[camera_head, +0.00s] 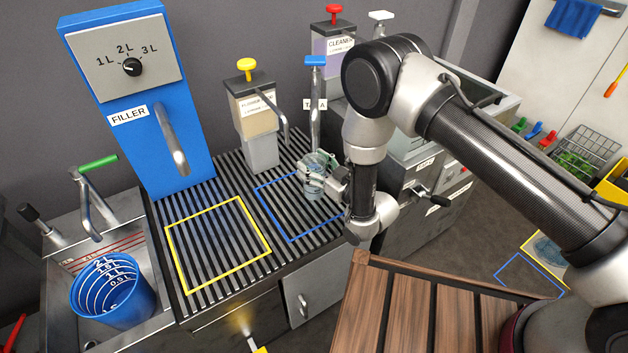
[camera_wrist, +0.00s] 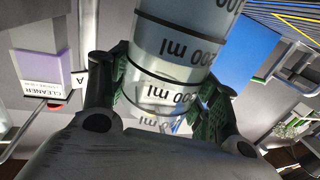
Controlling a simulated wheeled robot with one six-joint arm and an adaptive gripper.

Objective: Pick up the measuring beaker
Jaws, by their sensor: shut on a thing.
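The measuring beaker (camera_head: 312,186) is a clear, bluish vessel over the blue-outlined square on the slatted grate in the head view. In the wrist view the beaker (camera_wrist: 172,65) shows black ml marks and stands between the two finger pads. My gripper (camera_head: 325,180) is shut on the beaker's side; it also shows in the wrist view (camera_wrist: 165,95). The head view does not clearly show whether the beaker's base touches the grate. My gripper and wrist hide part of it.
A blue graduated bucket (camera_head: 122,292) stands in the sink at left. A blue filler (camera_head: 140,100) and a pump dispenser (camera_head: 258,115) stand behind the grate. A tap (camera_head: 314,95) rises just behind the beaker. The yellow-outlined square (camera_head: 217,243) is empty. A wooden slatted surface (camera_head: 400,310) is in front.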

